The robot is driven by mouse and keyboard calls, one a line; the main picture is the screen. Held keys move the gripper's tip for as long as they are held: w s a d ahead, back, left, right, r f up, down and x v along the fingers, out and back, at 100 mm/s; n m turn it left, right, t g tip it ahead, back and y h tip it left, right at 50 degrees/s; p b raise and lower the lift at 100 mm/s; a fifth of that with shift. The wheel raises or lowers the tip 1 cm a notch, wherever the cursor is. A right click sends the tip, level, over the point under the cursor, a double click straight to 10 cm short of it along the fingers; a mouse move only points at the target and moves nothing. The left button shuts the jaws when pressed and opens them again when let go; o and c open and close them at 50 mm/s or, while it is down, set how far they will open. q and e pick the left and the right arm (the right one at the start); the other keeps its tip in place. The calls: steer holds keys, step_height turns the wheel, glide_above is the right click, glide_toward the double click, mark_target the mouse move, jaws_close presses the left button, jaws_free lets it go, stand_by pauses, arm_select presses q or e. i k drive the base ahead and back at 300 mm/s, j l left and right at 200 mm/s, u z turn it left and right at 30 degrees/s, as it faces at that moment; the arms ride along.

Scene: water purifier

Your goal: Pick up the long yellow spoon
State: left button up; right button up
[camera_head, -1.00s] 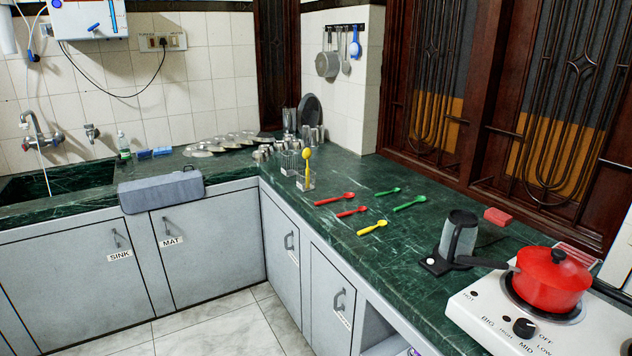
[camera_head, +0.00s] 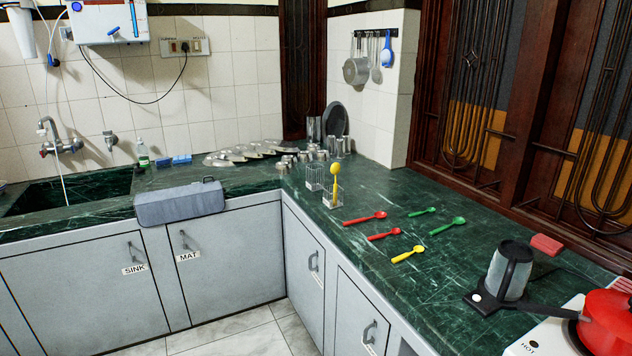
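One yellow spoon (camera_head: 335,172) stands upright, bowl up, in a small clear holder (camera_head: 327,203) near the counter corner. Another yellow spoon (camera_head: 408,254) lies flat on the green counter nearer the front edge. I cannot measure which is longer, as the lower part of the upright one is inside the holder. Red spoons, one longer (camera_head: 365,218) and one shorter (camera_head: 384,234), and green spoons, one longer (camera_head: 448,226) and one shorter (camera_head: 422,212), lie on the counter beside it. Neither of my grippers is in view.
A second clear holder (camera_head: 314,178) stands behind the first. Steel cups (camera_head: 308,156) are further back. A kettle (camera_head: 508,272), a red block (camera_head: 547,244) and a red pot (camera_head: 607,322) on a stove are at the right.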

mark_target(336, 167)
steer(key=i+j+z, duration=0.1)
steer(key=i+j, duration=0.2)
steer(key=i+j+z, duration=0.1)
steer(key=i+j, duration=0.15)
steer(key=j, duration=0.2)
steer(key=i+j+z, duration=0.1)
steer(key=i+j, duration=0.15)
steer(key=j, duration=0.15)
steer(key=i+j, duration=0.25)
steer(key=j, duration=0.2)
steer(key=l+z, duration=0.05)
